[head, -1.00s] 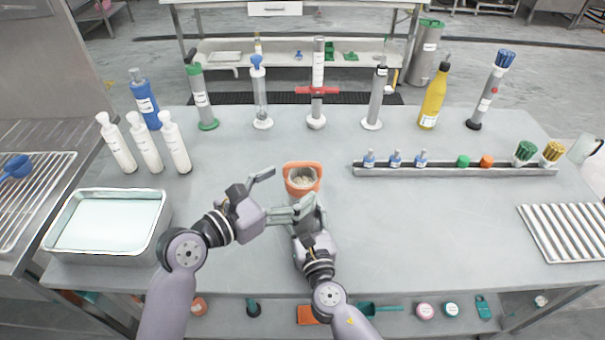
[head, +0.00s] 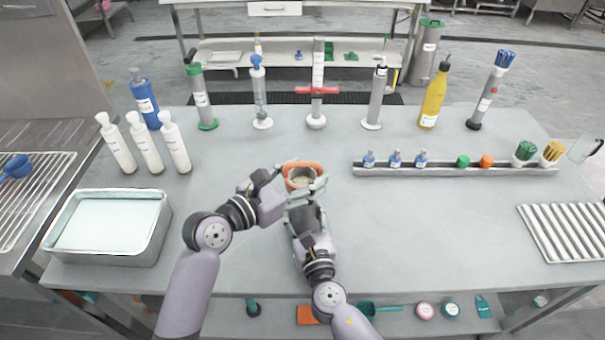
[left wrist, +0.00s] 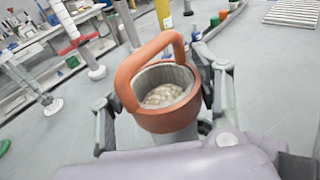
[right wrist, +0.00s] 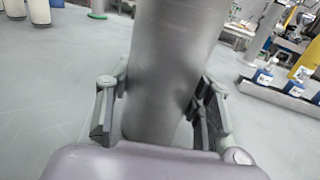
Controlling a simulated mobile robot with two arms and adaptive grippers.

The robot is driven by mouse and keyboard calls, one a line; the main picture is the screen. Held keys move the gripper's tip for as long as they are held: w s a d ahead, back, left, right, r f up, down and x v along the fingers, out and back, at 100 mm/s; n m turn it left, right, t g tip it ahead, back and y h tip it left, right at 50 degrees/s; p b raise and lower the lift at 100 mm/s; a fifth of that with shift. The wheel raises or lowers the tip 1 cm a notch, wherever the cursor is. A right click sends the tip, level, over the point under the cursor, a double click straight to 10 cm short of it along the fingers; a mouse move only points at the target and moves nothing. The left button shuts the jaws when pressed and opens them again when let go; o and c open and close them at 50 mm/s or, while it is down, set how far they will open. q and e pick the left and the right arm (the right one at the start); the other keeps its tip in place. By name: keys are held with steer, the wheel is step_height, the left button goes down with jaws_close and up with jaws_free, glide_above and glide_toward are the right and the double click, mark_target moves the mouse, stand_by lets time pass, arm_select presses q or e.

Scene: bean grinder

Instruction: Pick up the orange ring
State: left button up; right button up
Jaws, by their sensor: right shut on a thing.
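The orange ring (head: 303,164) with its raised loop handle sits around the top of a grey metal cylinder, with pale beans visible inside. It shows large in the left wrist view (left wrist: 168,119). My left gripper (left wrist: 163,85) is open, with one finger on each side of the ring; whether they touch it is unclear. My right gripper (right wrist: 160,95) is shut on the grey cylinder (right wrist: 165,60), its fingers on both sides of it below the ring. In the head view the cylinder is mostly hidden by my grippers.
White bottles (head: 145,146) and a metal tray (head: 107,258) stand to the left. A rack (head: 455,169) with small bottles and brushes lies to the right. Tall cylinders and a yellow bottle (head: 433,101) line the back.

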arm_select(q)
steer(key=c, duration=0.6)
step_height(320, 180, up, 10)
steer(key=shift+r, duration=0.1)
stand_by(0.3)
arm_select(e)
steer(key=o, duration=1.5)
steer(key=shift+c, duration=0.2)
steer(key=v, duration=1.2)
